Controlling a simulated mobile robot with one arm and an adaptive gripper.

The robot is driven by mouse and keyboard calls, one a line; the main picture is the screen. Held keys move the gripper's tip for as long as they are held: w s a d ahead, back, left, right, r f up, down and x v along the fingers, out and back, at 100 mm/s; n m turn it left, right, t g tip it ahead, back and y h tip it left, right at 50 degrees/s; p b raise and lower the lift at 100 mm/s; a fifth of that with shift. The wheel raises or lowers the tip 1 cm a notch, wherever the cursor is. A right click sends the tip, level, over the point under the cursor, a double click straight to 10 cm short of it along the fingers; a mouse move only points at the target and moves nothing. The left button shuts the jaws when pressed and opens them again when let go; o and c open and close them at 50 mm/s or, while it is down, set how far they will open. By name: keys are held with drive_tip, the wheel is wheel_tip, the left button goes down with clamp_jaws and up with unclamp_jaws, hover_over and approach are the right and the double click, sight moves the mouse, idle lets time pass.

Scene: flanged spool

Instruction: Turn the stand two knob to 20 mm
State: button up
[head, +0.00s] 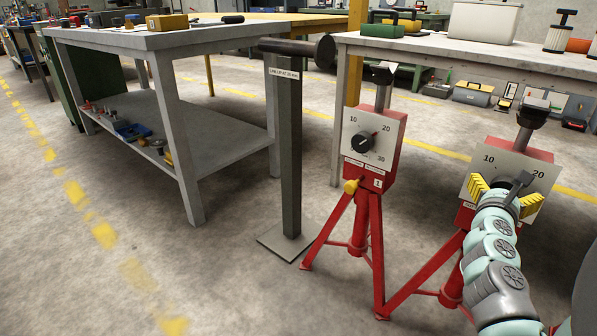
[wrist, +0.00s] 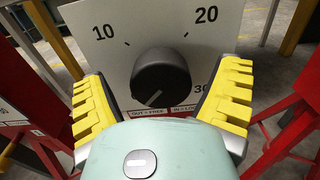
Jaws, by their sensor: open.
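In the wrist view the plate (wrist: 112,62) shows 10, 20 and a partly covered 30. The black knob (wrist: 160,77) sits at its centre, its white pointer line directed down and to the left, away from 20. My gripper (wrist: 163,88) is open, with yellow-padded fingers to the left and right of the knob; I cannot tell if they touch it. In the head view my gripper (head: 504,197) is in front of this plate and hides most of the knob.
Another red stand (head: 384,150), labelled 1, has a similar dial and a yellow knob (head: 351,187) below. Workbenches (head: 160,40) stand behind. Concrete floor (head: 235,270) is clear in front.

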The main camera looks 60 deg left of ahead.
drive_tip(key=shift+w, duration=0.3)
drive_tip(key=shift+a, duration=0.1)
drive_tip(key=c, duration=1.2)
